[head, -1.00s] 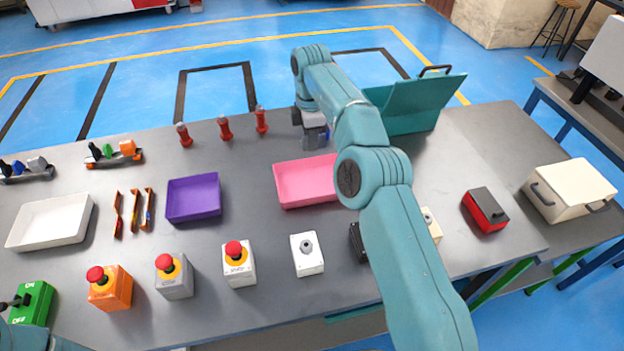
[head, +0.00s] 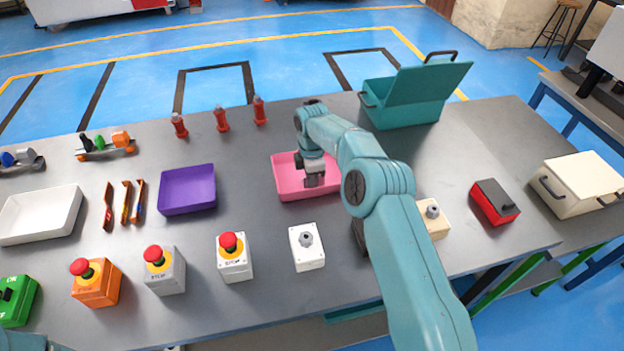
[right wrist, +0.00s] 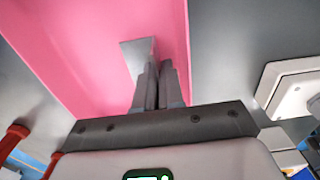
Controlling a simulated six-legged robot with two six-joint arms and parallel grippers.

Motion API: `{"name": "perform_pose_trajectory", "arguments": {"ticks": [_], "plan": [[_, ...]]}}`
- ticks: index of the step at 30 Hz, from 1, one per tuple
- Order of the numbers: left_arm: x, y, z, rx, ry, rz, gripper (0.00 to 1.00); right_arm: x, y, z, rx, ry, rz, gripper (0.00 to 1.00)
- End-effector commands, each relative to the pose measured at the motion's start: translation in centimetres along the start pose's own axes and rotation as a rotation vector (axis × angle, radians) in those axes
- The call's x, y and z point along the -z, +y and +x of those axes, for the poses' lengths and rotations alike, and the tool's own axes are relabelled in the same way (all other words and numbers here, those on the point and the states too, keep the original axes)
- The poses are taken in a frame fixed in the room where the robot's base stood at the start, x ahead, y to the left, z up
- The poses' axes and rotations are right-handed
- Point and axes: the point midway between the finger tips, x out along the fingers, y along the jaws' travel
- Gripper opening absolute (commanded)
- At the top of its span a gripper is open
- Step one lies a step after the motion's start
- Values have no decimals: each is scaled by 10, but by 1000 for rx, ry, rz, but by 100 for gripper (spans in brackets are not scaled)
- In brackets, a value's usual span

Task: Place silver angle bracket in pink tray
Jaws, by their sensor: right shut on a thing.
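The pink tray (head: 290,186) stands on the grey table in the head view, right of the purple tray. My right gripper (head: 314,182) is over the tray, pointing down. In the right wrist view my right gripper (right wrist: 157,85) is shut on the silver angle bracket (right wrist: 134,54), a small flat grey piece at the fingertips. The pink tray (right wrist: 70,60) fills the area behind it in that view. I cannot tell whether the bracket touches the tray floor. In the head view the bracket is hidden by the gripper. My left gripper is not in view.
The purple tray (head: 188,190) and white tray (head: 40,214) stand to the left. A white switch box (head: 307,247) is in front of the pink tray. Red handles (head: 221,119) stand behind it, and an open teal box (head: 407,105) is at the back right.

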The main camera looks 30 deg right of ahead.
Motion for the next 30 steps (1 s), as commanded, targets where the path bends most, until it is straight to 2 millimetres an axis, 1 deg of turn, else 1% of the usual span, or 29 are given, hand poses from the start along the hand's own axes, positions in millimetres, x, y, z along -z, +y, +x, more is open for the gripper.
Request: {"name": "perform_pose_trajectory", "arguments": {"ticks": [3,9,13,14,15,23,25,27,29,30], "plan": [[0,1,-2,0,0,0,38,0,0,7,-2,0,0,0],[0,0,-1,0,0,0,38,0,0,7,-2,0,0,0],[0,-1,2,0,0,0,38,0,0,11,-2,0,0,0],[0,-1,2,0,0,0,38,0,0,11,-2,0,0,11],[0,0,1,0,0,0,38,0,0,10,-2,0,0,18],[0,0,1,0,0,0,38,0,0,10,-1,0,0,18],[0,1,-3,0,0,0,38,0,0,5,-2,0,0,18],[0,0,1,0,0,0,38,0,1,1,-4,0,0,18],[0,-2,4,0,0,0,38,0,1,-9,-5,1,1,18],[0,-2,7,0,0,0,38,0,1,-17,-6,1,1,18]]}}
